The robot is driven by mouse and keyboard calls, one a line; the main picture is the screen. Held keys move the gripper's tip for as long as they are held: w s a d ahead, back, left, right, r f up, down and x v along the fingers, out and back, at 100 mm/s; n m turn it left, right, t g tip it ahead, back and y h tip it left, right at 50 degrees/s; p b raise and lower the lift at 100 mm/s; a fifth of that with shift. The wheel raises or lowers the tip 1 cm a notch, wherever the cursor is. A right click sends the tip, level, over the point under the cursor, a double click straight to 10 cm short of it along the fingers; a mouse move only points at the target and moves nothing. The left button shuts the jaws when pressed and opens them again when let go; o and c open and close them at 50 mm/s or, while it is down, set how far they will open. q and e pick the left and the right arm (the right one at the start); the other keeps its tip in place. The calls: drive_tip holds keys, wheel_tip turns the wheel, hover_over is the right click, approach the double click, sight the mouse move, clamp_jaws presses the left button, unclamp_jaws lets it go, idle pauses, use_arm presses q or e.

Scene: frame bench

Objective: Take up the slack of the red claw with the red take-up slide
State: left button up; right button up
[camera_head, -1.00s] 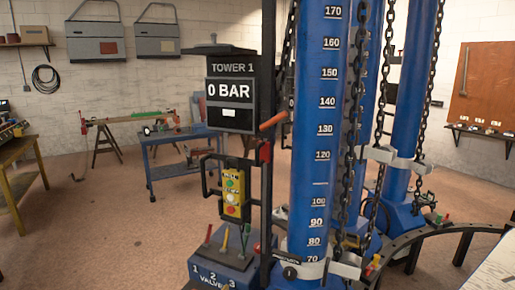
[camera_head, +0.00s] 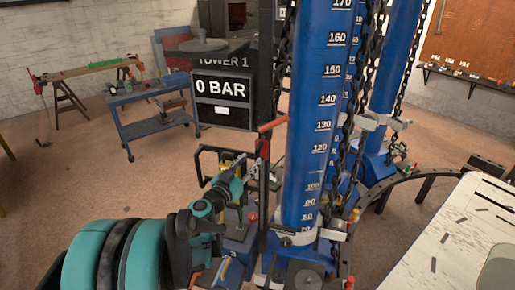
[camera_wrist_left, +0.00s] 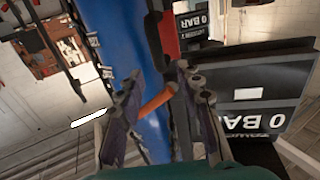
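An orange-red handle (camera_head: 272,124) juts from a red part (camera_head: 264,150) on the dark post beside the blue tower (camera_head: 315,140). The handle (camera_wrist_left: 157,101) shows beyond and between the fingertips in the wrist view; contact cannot be told. Small red pieces (camera_head: 355,214) sit by the curved frame. I cannot tell which piece is the red claw or slide. My right gripper is not in view.
A gauge panel reading 0 BAR (camera_head: 222,88) stands left of the post. Dark chains (camera_head: 350,110) hang by the tower. A curved dark frame (camera_head: 405,182) and a pale table (camera_head: 450,245) lie to the right.

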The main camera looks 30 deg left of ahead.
sight(256, 155)
use_arm(q)
drive_tip(key=w, duration=0.6)
drive_tip(key=shift+w+a+f, duration=0.1)
drive_tip(key=shift+w+a, duration=0.05)
clamp_jaws()
